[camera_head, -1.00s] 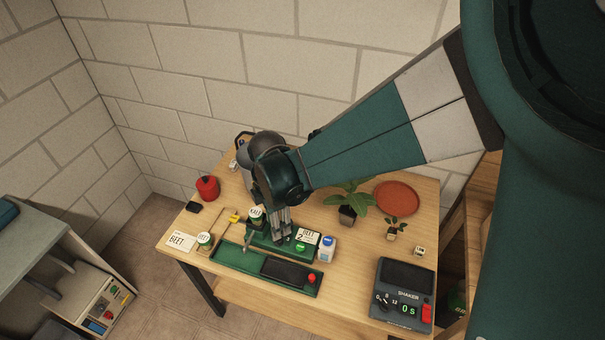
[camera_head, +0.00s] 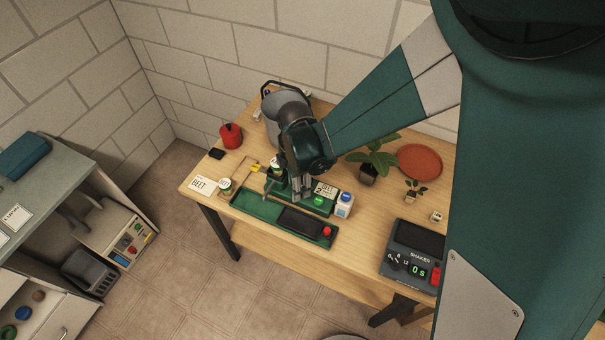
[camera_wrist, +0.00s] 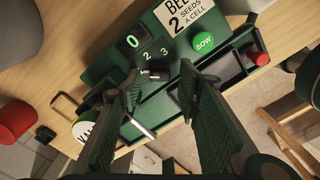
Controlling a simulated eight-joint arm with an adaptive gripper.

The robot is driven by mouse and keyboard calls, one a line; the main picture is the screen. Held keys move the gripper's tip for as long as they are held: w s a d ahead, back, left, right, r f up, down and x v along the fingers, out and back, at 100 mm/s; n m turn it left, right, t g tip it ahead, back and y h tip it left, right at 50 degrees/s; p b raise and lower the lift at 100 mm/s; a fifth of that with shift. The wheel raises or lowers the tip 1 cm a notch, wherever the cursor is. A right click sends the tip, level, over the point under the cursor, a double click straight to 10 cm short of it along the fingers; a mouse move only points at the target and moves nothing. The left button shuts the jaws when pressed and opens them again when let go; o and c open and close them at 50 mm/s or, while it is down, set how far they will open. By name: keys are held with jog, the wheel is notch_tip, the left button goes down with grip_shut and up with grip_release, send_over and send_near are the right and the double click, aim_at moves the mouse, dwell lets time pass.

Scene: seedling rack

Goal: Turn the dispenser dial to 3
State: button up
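The green seed dispenser (camera_head: 325,209) stands on the wooden table, with a card reading BEET, 2 seeds a cell, and a green SOW button (camera_wrist: 203,42). In the wrist view its display (camera_wrist: 132,42) reads 0. The marks 2 and 3 show beside the small dark dial (camera_wrist: 156,73); other marks are not readable. My gripper (camera_wrist: 162,83) is open, its two dark ridged fingers apart with the tips near the dial, one on either side in the picture. I cannot tell whether they touch it. In the head view my gripper (camera_head: 301,197) hides most of the dial area.
A green tray (camera_head: 252,206) with a dark cell tray (camera_head: 303,222) lies in front of the dispenser. The shaker (camera_head: 413,262) and a potted plant (camera_head: 372,160) are further right.

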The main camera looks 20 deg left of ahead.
jog(key=shift+f, duration=0.7)
jog(key=c, duration=0.9)
